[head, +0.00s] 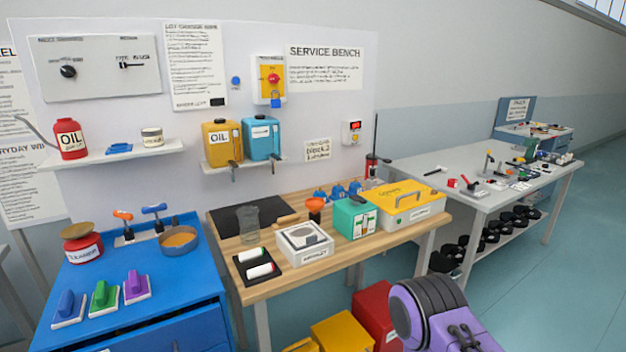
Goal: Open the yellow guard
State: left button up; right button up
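A white box with a yellow lid (397,194) and a grey bar handle stands at the right end of the wooden bench; the lid looks closed. The lid carries small print that I cannot read. A yellow panel (268,68) with a red knob is mounted on the wall above the bench, with a blue padlock (276,99) at its lower edge. I cannot tell for sure which of these yellow parts is the guard. Neither gripper shows in the head view. A purple and dark grey link of my arm shows at the bottom right.
A teal box (354,219) stands just left of the yellow-lidded box. A white framed box (303,243) and a black tray (256,271) lie farther left. Yellow (343,333) and red (376,312) bins stand below the bench. Open floor lies at right.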

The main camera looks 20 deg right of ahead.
aim_at(394, 198)
jog(key=z, duration=0.55)
jog(key=i, duration=0.55)
jog(key=z, duration=1.1)
jog(key=i, duration=0.7)
jog(key=z, duration=0.15)
